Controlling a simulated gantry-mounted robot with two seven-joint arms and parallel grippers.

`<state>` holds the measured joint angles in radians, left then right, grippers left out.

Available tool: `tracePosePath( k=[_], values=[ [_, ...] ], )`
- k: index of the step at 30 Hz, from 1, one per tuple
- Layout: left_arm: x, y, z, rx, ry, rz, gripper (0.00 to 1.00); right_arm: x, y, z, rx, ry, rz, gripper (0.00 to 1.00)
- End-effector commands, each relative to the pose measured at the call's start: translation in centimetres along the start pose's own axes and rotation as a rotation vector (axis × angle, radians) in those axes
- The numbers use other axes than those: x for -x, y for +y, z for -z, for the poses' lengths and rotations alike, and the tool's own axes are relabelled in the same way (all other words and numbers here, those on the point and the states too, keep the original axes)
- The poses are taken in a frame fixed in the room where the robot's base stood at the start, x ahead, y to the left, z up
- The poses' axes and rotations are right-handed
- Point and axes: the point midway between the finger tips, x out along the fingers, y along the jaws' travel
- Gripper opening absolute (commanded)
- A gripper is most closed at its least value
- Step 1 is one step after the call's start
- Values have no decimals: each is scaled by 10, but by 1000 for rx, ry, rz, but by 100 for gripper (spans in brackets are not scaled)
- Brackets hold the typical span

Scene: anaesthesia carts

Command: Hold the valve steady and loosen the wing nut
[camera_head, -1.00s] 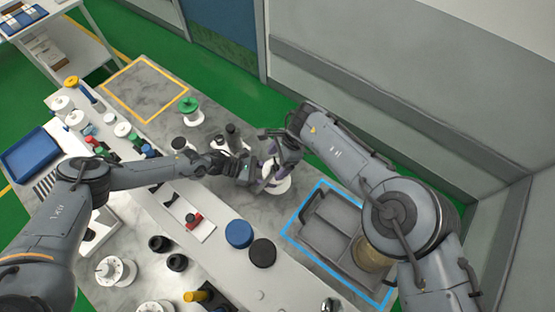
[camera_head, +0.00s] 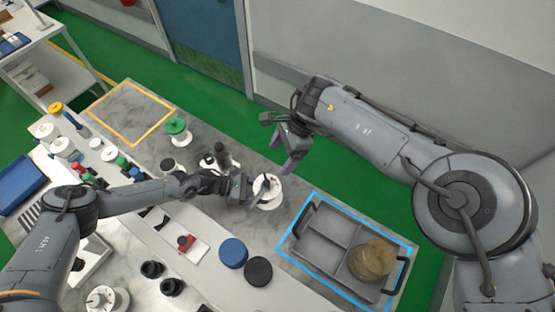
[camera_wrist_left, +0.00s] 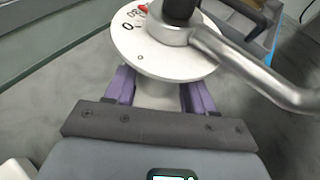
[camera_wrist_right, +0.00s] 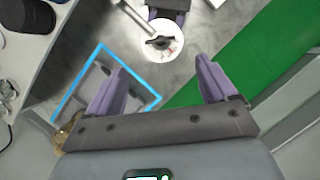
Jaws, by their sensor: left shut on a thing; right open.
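The valve (camera_head: 268,193) is a white round body on the bench, with a numbered white dial and a metal lever in the left wrist view (camera_wrist_left: 160,58). My left gripper (camera_head: 252,190) is shut on the body below the dial; its purple fingers (camera_wrist_left: 160,92) stand on both sides. A black knob-like top, probably the wing nut (camera_wrist_left: 180,8), sits at the dial's centre. The right wrist view shows a dark winged shape on the dial (camera_wrist_right: 158,42). My right gripper (camera_head: 290,168) is open and empty, above and apart from the valve; its fingers (camera_wrist_right: 160,68) point towards the bench.
A grey divided tray (camera_head: 325,238) with a tan round item (camera_head: 372,260) lies inside a blue outline right of the valve. A yellow-outlined area (camera_head: 132,112) at the far left is empty. A green-topped part (camera_head: 176,128), dark parts and blue and black discs (camera_head: 233,252) stand nearby.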

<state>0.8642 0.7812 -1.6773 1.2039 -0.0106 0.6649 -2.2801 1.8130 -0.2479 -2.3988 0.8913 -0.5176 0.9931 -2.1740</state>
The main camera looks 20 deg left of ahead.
Motion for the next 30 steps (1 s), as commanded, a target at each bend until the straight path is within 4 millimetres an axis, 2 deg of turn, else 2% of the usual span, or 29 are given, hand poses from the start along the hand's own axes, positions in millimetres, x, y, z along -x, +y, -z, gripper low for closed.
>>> tracePosePath(
  k=[11,17,21,27,30],
  values=[
    [0,0,0,0,0,-1,2,5,0,0,0,0,0,85],
    [0,0,0,0,0,-1,2,5,0,0,-34,0,0,54],
    [0,0,0,0,0,-1,2,5,-5,3,-147,17,29,33],
    [0,0,0,0,0,-1,2,1,-31,9,-427,44,185,33],
    [0,0,0,0,0,-1,2,-8,-46,-9,-581,-5,283,33]
  ],
)
